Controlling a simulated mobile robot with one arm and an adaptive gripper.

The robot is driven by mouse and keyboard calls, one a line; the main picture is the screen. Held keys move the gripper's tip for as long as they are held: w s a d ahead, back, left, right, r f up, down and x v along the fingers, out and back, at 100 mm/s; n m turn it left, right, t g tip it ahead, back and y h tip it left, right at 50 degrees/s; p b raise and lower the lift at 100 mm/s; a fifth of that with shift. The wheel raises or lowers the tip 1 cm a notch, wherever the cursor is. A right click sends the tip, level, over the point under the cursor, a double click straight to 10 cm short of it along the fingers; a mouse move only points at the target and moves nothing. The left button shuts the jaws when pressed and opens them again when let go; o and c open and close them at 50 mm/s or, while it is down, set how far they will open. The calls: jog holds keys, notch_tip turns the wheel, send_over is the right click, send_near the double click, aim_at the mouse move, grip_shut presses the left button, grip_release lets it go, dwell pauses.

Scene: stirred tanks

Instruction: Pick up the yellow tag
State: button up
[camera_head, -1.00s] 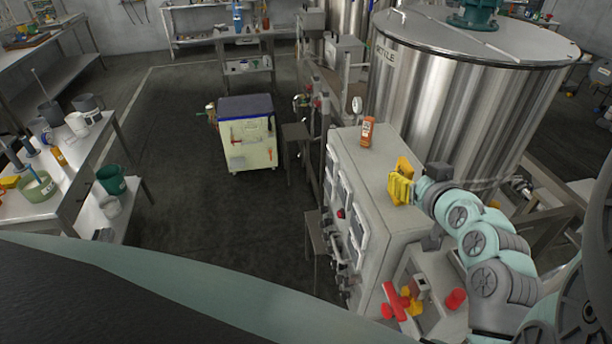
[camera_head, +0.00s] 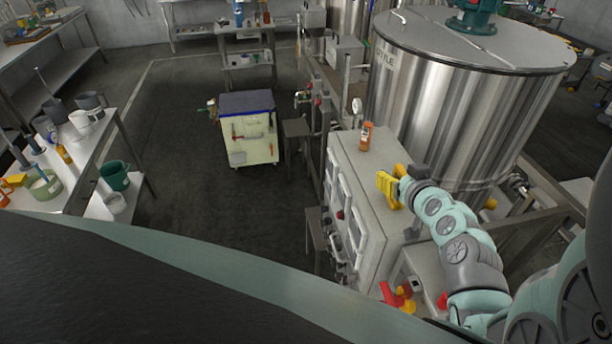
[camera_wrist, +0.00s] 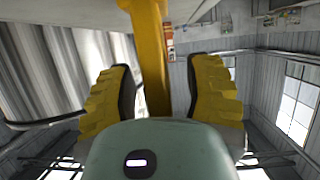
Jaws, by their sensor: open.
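My gripper (camera_head: 389,187) is over the top of the grey cabinet (camera_head: 372,163) in the head view, with its yellow fingers spread. In the wrist view, my gripper (camera_wrist: 159,72) is open. A flat yellow strip, which looks like the yellow tag (camera_wrist: 151,55), runs from the top edge down between the two fingers. In the head view I cannot separate the tag from the yellow fingers.
An orange bottle-like item (camera_head: 366,137) stands on the cabinet behind my gripper. The steel tank (camera_head: 455,110) is close on the right. Red and yellow fittings (camera_head: 398,296) are below in front. A white cart (camera_head: 249,135) stands on the open floor to the left.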

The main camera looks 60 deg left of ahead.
jog(key=shift+a+f, duration=0.15)
jog(key=shift+a, duration=0.3)
jog(key=shift+w, duration=0.1)
grip_shut()
dwell(0.5)
